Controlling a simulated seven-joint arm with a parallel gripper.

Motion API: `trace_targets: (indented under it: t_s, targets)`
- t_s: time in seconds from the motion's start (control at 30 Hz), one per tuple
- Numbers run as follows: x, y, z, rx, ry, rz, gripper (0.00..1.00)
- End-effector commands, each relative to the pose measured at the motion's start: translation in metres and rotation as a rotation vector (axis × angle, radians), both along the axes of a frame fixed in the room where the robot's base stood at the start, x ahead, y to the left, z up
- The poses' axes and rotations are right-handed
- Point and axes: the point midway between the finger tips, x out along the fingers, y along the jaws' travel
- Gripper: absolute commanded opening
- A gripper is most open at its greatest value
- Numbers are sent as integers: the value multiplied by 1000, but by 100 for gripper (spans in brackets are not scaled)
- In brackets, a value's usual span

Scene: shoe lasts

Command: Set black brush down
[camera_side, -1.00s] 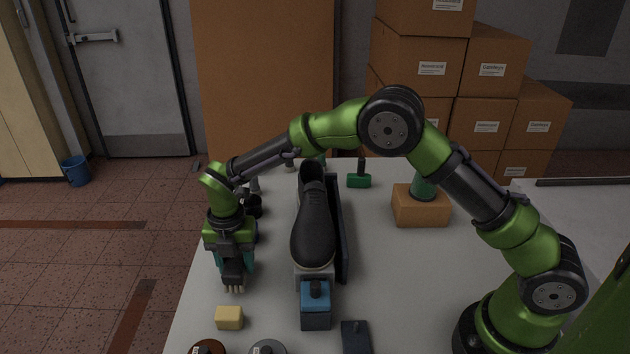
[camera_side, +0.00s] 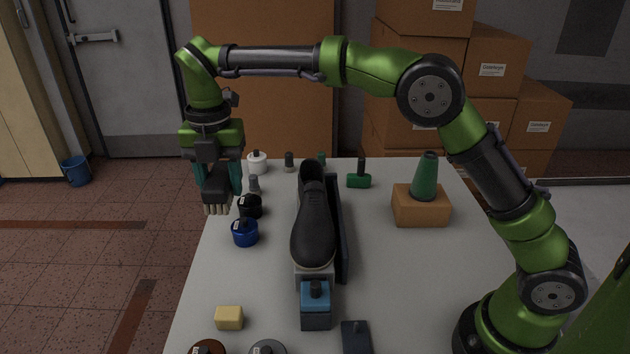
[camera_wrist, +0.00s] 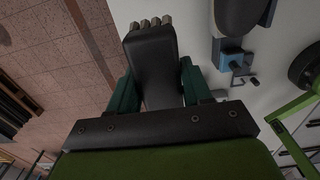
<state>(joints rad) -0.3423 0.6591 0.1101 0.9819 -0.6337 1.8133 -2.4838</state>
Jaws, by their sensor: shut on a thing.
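My gripper (camera_side: 222,178) is shut on the black brush (camera_side: 216,190), whose pale bristle tufts point down. In the side view the brush hangs at the left edge of the table, left of the black jar (camera_side: 250,206); I cannot tell exactly how high it is. In the wrist view the brush (camera_wrist: 155,60) sits between the green fingers of my gripper (camera_wrist: 155,88), with its bristles at the far end. A black shoe (camera_side: 313,225) stands on its support in the middle of the table (camera_side: 390,275).
A blue jar (camera_side: 244,232), a white jar (camera_side: 257,162) and small grey bottles stand along the left side. A green brush (camera_side: 359,179), an orange block with a green cone (camera_side: 420,208), a yellow block (camera_side: 229,317) and a blue block (camera_side: 315,305) stand elsewhere. The table's right middle is clear.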

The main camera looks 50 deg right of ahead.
Motion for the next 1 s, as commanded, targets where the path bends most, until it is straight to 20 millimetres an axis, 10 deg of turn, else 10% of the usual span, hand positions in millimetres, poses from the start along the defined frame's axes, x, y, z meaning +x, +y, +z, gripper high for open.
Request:
trace_targets:
  t_s: [0.43,0.7,1.0]
  targets:
    - [48,-122,-3,-2,5,-340,17]
    - [64,-266,-2,-2,7,-714,17]
    - [33,-427,-2,-2,7,-1134,17]
